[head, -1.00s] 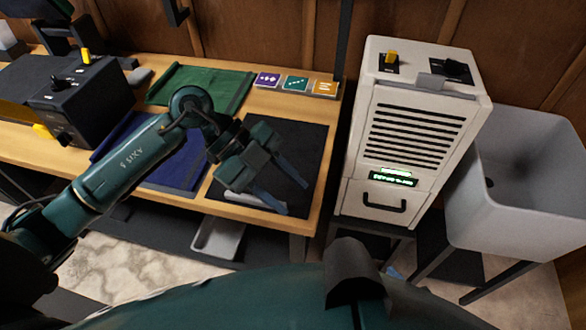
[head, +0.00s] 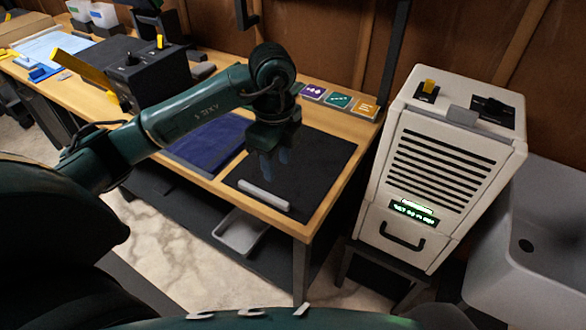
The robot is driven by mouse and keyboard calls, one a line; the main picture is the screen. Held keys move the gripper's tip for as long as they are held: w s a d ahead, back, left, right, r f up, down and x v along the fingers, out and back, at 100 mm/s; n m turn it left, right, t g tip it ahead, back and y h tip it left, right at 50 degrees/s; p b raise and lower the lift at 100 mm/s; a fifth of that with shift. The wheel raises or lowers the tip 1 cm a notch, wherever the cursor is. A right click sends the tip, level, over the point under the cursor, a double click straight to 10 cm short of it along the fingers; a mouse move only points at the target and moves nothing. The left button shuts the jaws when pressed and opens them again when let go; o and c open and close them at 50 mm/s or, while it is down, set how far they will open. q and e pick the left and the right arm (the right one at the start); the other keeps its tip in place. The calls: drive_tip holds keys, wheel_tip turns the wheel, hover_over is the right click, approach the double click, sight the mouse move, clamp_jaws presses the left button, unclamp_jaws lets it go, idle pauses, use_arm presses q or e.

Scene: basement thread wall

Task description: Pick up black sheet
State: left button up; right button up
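The black sheet (head: 318,172) lies flat on the right end of the wooden workbench (head: 350,163). A pale bar (head: 264,194) lies along its front edge. My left gripper (head: 274,160) points down over the back left part of the sheet. Its two bluish fingers are apart with nothing visible between them. They are dark against the sheet, and I cannot tell whether they touch it. My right gripper is not in view.
A blue sheet (head: 207,143) lies left of the black one. Three coloured cards (head: 339,100) line the back edge. A black box machine (head: 150,77) stands left. A white vented cabinet (head: 442,150) and a grey sink (head: 540,220) stand right. A tray (head: 241,232) sits below.

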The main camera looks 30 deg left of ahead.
use_arm(q)
hover_over(277, 199)
wheel_tip(277, 199, down, 6)
drive_tip(key=shift+w+d, duration=0.1)
drive_tip(key=shift+w, duration=0.05)
drive_tip(key=f, duration=0.5)
drive_tip(key=shift+s+p, duration=0.2)
drive_tip(key=shift+p, duration=0.1)
clamp_jaws()
